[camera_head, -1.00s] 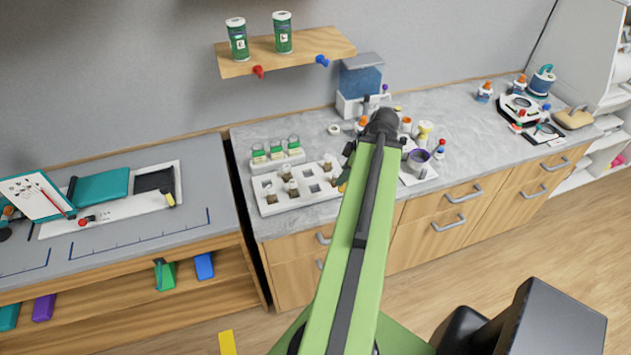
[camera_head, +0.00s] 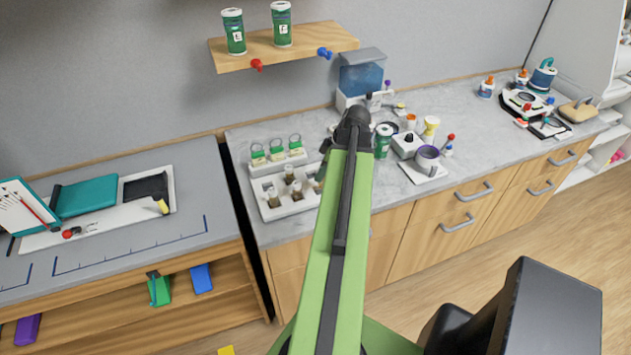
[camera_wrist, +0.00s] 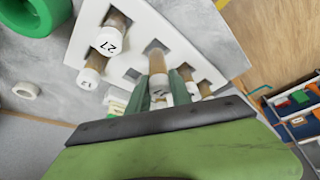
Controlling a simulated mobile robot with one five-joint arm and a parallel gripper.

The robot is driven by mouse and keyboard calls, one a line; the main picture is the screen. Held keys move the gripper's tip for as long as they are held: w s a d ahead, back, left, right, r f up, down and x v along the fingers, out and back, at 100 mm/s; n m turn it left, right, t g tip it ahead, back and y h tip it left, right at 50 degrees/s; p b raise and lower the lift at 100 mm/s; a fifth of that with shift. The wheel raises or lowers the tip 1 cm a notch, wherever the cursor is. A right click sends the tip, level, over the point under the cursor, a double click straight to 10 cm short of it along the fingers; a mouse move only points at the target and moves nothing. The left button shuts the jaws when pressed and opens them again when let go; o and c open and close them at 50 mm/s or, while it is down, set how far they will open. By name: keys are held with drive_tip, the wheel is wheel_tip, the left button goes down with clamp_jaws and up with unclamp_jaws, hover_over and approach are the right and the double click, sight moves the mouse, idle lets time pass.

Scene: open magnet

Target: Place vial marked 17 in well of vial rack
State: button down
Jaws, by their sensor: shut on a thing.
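The white vial rack (camera_head: 268,209) stands on the grey counter, its right end hidden by my arm. It also shows in the wrist view (camera_wrist: 206,38), with square wells. My gripper (camera_wrist: 161,90) is shut on a vial with a white cap (camera_wrist: 157,68). The mark on its cap is mostly hidden, so I cannot read it. The held vial's brown body overlaps a rack well; I cannot tell how deep it sits. A vial marked 27 (camera_wrist: 107,41) and another white-capped vial (camera_wrist: 88,78) are to the left, with one more vial (camera_wrist: 190,87) close on the right.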

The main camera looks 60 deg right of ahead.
wheel_tip(320, 180, down, 4)
drive_tip(key=b, duration=0.2)
drive_tip(key=shift+w+r+b, duration=0.15)
drive_tip(key=shift+b, duration=0.15)
drive_tip(key=shift+a+r, duration=0.1)
drive_tip(key=shift+r, duration=0.1)
drive_tip(key=c, duration=1.2)
unclamp_jaws()
drive_tip(key=shift+w, duration=0.2)
drive_tip(key=shift+o, duration=0.2)
drive_tip(key=shift+r+p, duration=0.1)
drive_tip(key=shift+p, duration=0.25)
drive_tip(key=p+v, duration=1.1)
drive_tip(key=v, duration=0.1)
